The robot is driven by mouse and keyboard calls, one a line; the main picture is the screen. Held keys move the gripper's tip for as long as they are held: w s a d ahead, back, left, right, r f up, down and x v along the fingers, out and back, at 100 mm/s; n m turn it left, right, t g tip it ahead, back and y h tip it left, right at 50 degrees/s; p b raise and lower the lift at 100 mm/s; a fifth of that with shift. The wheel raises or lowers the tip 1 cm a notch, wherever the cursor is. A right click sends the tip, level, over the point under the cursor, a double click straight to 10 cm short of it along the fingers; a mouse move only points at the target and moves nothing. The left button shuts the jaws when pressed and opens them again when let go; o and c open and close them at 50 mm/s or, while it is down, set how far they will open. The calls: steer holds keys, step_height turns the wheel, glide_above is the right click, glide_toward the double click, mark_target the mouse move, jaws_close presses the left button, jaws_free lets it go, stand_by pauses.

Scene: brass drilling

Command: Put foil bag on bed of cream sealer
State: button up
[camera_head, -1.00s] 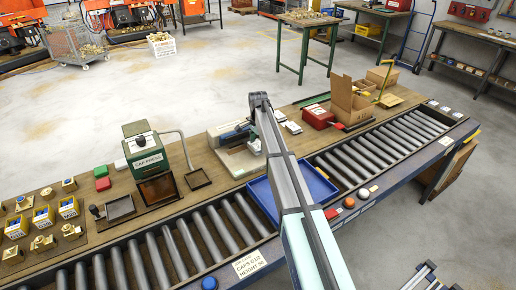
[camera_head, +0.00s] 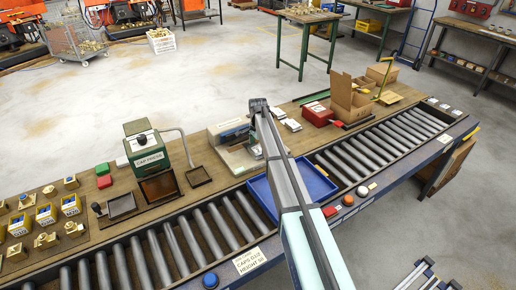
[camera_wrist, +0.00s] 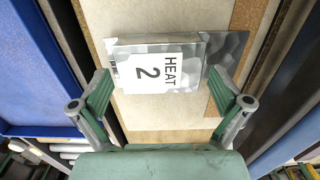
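The foil bag (camera_wrist: 188,72), glossy grey with a white "HEAT 2" label, shows in the wrist view between the fingers of my gripper (camera_wrist: 160,78). The fingers stand apart, one near each side of the bag; whether they press on it is unclear. A cream surface (camera_wrist: 165,115) shows below the bag; I cannot tell whether the bag touches it. In the head view the cream sealer (camera_head: 238,160) stands on the bench behind the rollers, partly hidden by my arm. The gripper and bag cannot be made out there.
A blue tray (camera_head: 318,183) lies on the roller conveyor (camera_head: 190,240) in front of the sealer. A green cap press (camera_head: 147,150) with a lever stands to the left. A red box (camera_head: 317,114) and an open cardboard carton (camera_head: 350,100) stand to the right.

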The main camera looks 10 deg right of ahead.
mark_target(258, 148)
step_height(258, 148, up, 12)
steer(key=b, duration=0.3)
steer(key=shift+r+b, duration=0.15)
steer(key=shift+b, duration=0.2)
